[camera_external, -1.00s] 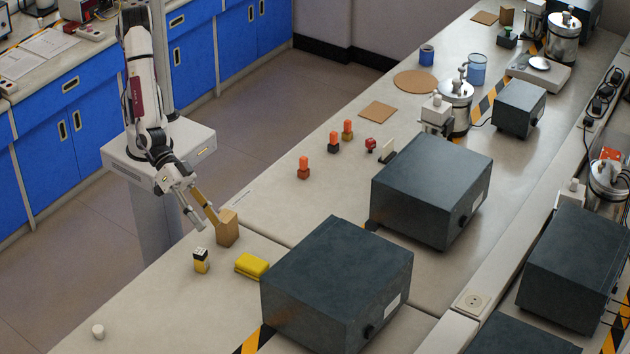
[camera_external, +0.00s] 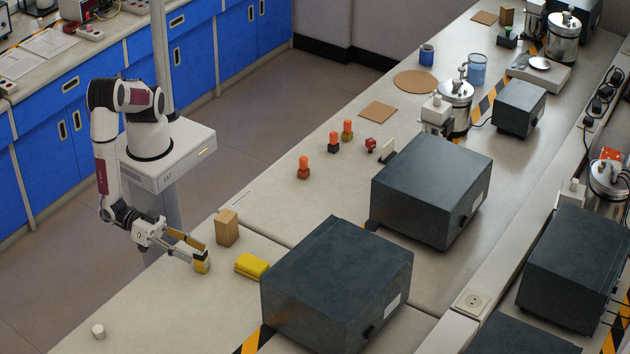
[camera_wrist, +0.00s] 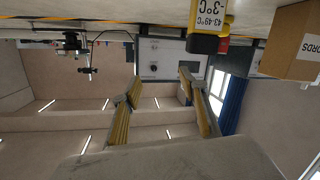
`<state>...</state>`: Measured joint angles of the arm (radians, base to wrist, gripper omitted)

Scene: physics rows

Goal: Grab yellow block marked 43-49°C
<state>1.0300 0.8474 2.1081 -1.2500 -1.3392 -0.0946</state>
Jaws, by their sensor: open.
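In the external view the block (camera_external: 203,267) stands on the near bench, mostly hidden by my gripper (camera_external: 202,256). My gripper (camera_wrist: 160,85) is open, with its two yellow-padded fingers apart and nothing between them in the wrist view. The block is beyond the fingertips there, above and toward the right finger. I cannot tell whether a finger touches it.
A brown box (camera_external: 227,228) stands close behind the block and also shows in the wrist view (camera_wrist: 291,40). A yellow sponge-like item (camera_external: 252,265) lies to the right, beside a large dark box (camera_external: 335,285). Bench toward the small white cylinder (camera_external: 98,331) is clear.

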